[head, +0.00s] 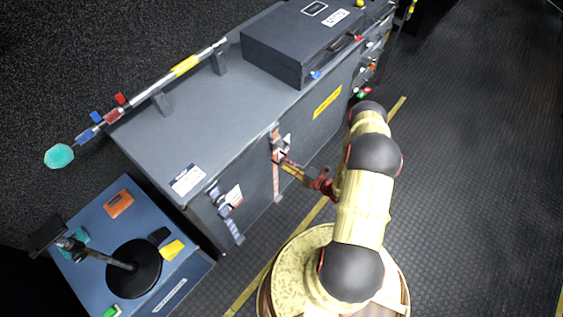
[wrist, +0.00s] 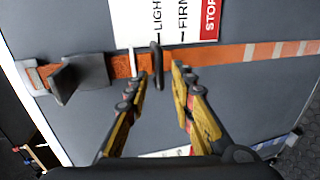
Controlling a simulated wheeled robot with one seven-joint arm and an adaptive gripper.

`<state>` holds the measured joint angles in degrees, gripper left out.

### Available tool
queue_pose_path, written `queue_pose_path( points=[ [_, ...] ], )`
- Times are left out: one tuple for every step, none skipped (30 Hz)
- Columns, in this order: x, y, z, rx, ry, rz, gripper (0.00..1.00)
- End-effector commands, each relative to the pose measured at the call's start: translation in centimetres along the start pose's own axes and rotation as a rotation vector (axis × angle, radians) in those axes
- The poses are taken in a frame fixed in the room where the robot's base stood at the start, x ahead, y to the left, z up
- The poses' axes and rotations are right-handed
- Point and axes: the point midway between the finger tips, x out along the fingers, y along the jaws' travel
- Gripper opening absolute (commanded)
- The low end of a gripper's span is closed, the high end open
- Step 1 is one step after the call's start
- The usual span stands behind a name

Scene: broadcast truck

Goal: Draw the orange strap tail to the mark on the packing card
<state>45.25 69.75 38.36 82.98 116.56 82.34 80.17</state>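The orange strap (wrist: 228,54) runs across the case front in the wrist view, with a dark buckle (wrist: 80,74) on its left. A dark upright tab or loop (wrist: 157,60) stands on the strap. The white packing card (wrist: 150,22) lies beside the strap, printed LIGHT, FIRM and a red STOP block. My gripper (wrist: 160,80) is open, its two fingers on either side of the dark tab; I cannot tell whether they touch it. In the head view, the orange strap (head: 277,185) hangs down the case front, and my gripper (head: 285,162) is at its upper part.
The large grey case (head: 175,130) carries a dark briefcase (head: 290,42) and a pole on brackets (head: 185,64). A blue strap (head: 236,231) with another card is at the left corner. A blue cabinet (head: 185,270) stands front left. Open floor lies right.

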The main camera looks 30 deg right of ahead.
Motion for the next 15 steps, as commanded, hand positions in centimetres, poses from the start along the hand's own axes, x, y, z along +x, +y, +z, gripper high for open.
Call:
queue_pose_path(
  points=[
    [0.9,-0.1,-0.2,-0.002,0.005,0.001,0.24],
    [1.4,-0.1,-0.2,-0.002,0.004,0.001,0.24],
    [1.8,-0.2,-0.2,-0.001,0.003,0.0,0.24],
    [2.2,-0.2,-0.2,-0.001,0.004,0.0,0.24],
    [2.5,-0.2,-0.2,0.0,0.003,0.0,0.24],
    [2.9,-0.1,-0.1,0.0,0.002,0.0,0.24],
    [3.1,-0.1,-0.1,-0.001,0.002,0.0,0.24],
    [3.3,-0.1,-0.1,-0.001,0.003,0.0,0.24],
    [3.5,-0.1,-0.1,-0.001,0.003,0.0,0.24],
    [3.6,-0.1,-0.1,-0.001,0.002,0.0,0.24],
    [3.6,0.0,-0.1,-0.001,0.002,0.0,0.24],
    [3.7,0.0,-0.1,-0.001,0.001,0.0,0.24],
    [3.7,0.0,-0.1,-0.001,0.001,0.0,0.24],
    [3.7,0.0,-0.1,-0.001,0.001,0.0,0.24],
    [3.7,0.0,-0.1,-0.001,0.0,0.0,0.24]
  ],
)
